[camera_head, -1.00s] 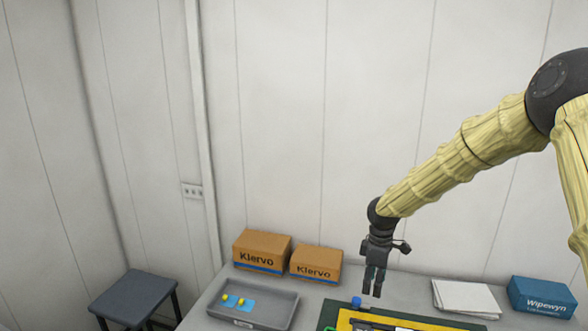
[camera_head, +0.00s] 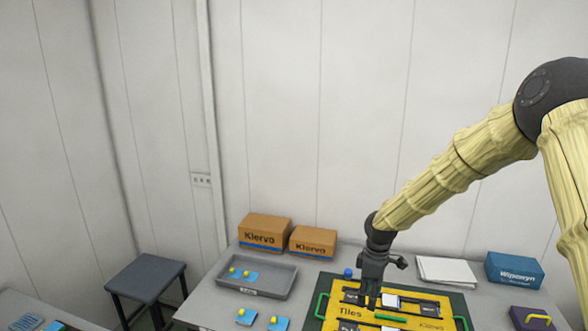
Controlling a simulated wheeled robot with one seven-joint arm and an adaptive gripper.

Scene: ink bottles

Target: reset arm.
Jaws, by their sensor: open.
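My gripper (camera_head: 369,300) hangs pointing down at the end of my yellow-sleeved arm. Its fingers are apart and nothing shows between them. It is over the yellow board marked "Tiles" (camera_head: 350,312), which lies on a dark green mat (camera_head: 459,306). I cannot tell how high above the board the fingertips are. A small blue round-topped thing (camera_head: 348,272), perhaps an ink bottle, stands just behind the board, left of my gripper.
A grey tray (camera_head: 278,290) holds blue squares with yellow tops; similar pieces (camera_head: 246,317) lie in front. Two cardboard boxes (camera_head: 265,232) stand behind. White sheets (camera_head: 446,270), a blue box (camera_head: 514,269) and a dark purple item (camera_head: 533,318) are right. A stool (camera_head: 146,272) stands left.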

